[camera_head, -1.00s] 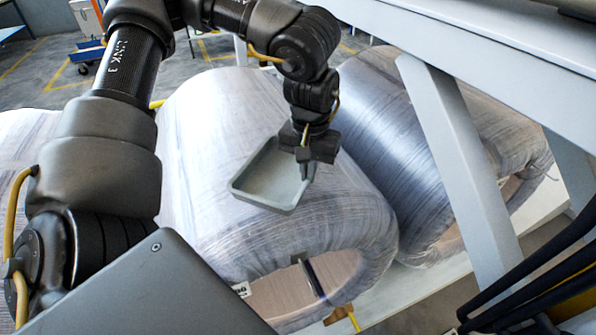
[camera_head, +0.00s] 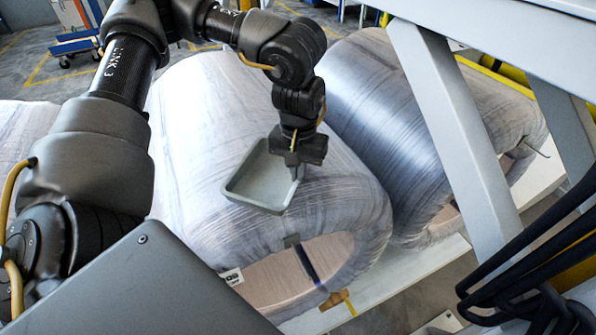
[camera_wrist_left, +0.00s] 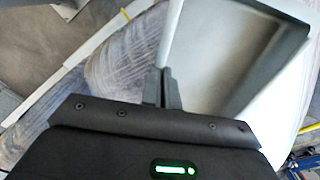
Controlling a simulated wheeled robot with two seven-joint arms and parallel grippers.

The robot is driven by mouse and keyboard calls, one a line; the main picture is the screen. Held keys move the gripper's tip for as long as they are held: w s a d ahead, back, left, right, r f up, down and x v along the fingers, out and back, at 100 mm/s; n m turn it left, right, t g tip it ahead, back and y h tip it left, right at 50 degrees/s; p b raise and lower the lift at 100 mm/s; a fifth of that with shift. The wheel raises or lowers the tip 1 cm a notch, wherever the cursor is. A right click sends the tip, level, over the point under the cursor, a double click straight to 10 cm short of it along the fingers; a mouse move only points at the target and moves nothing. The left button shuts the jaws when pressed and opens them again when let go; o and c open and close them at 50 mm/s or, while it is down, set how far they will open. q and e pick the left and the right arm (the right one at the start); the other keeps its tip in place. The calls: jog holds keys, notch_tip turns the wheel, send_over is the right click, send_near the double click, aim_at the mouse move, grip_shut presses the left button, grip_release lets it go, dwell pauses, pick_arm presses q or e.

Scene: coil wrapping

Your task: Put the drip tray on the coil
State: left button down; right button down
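The grey drip tray (camera_head: 262,179) is a shallow open box in the head view. My left gripper (camera_head: 296,172) is shut on its right wall, and the tray appears over the top of the middle wrapped coil (camera_head: 335,205). I cannot tell whether the tray touches the coil. In the left wrist view the two fingers (camera_wrist_left: 161,88) pinch the wall of the tray (camera_wrist_left: 225,60), which fills the upper right. The coil (camera_wrist_left: 115,70) shows behind the fingers. My right gripper is not in view.
A second wrapped coil (camera_head: 385,110) lies to the right, close beside the middle one. A grey metal frame post (camera_head: 455,130) slants down in front of it. Dark cables hang at the lower right. A blue cart (camera_head: 78,45) stands at the back left.

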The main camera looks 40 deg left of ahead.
pick_arm(q)
jog(key=c, duration=1.7)
grip_release()
jog(key=shift+f, duration=0.15)
